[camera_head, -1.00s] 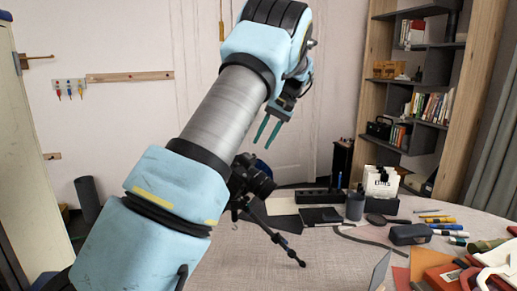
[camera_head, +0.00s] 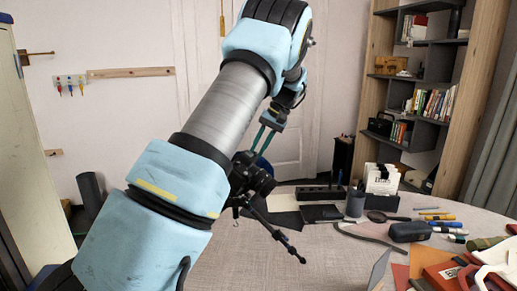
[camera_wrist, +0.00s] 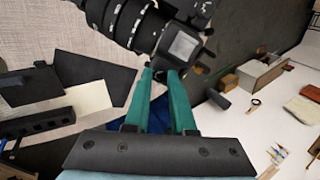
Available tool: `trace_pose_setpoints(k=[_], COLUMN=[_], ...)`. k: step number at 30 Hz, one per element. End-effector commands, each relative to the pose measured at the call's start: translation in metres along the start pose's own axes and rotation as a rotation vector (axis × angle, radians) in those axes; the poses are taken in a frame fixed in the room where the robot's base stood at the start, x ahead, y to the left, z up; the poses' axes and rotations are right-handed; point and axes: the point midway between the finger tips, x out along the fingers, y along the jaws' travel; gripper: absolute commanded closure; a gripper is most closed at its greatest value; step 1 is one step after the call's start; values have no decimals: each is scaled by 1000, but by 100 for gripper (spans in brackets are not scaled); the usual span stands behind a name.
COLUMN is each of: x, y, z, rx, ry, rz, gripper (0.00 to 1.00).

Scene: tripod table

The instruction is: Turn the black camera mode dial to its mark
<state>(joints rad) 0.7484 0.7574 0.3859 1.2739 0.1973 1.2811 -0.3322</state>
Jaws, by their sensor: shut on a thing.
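The black camera (camera_head: 252,178) sits on a tripod that stands on the table, its body partly hidden behind my arm. In the wrist view the camera (camera_wrist: 132,22) fills the top, with its ribbed lens to the left and a grey square face on its body. My gripper (camera_head: 256,148) points down at the top of the camera. In the wrist view its teal fingers (camera_wrist: 161,70) are close together at the camera body, shut on the black mode dial. The dial is mostly hidden between the fingertips, and its mark cannot be made out.
Tripod legs (camera_head: 282,244) spread over the table (camera_head: 325,262). A pen cup (camera_head: 355,203), a card holder (camera_head: 382,185), a dark case (camera_head: 410,231) and several markers stand or lie to the right. Dark and pale sheets lie behind the tripod. The front middle of the table is clear.

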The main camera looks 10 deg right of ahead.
Motion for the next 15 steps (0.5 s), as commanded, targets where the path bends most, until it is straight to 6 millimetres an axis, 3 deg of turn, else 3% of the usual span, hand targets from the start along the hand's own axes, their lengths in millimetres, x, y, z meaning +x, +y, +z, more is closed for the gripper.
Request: trace_pose_setpoints(k=[10, 15], x=[0, 0], y=[0, -1], z=[0, 0], rx=[-9, -116], ry=[1, 2], rz=[3, 27], gripper=[100, 100])
